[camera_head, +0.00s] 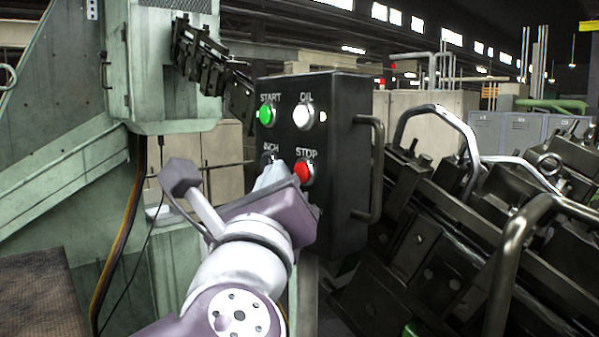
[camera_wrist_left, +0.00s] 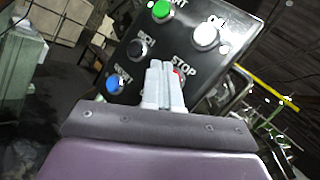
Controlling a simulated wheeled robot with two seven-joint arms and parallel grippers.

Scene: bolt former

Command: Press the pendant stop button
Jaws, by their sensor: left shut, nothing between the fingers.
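The black pendant box (camera_head: 345,150) stands upright in the middle of the head view, its button face toward me. The red stop button (camera_head: 304,172) sits under the STOP label at the lower right of that face. In the left wrist view the stop button (camera_wrist_left: 178,75) is mostly hidden behind my fingers. My left gripper (camera_head: 277,172) is shut and empty, its fingertips just left of the stop button in the head view. In the left wrist view the fingers (camera_wrist_left: 163,75) overlap the button's left side; I cannot tell whether they touch it. My right gripper is not in view.
The pendant also carries a green start button (camera_head: 266,115), a white oil button (camera_head: 303,117), a black inch button (camera_wrist_left: 138,49) and a blue button (camera_wrist_left: 115,84). A handle (camera_head: 374,170) juts from its right side. Dark machinery (camera_head: 440,230) crowds the right; a green machine (camera_head: 70,110) stands left.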

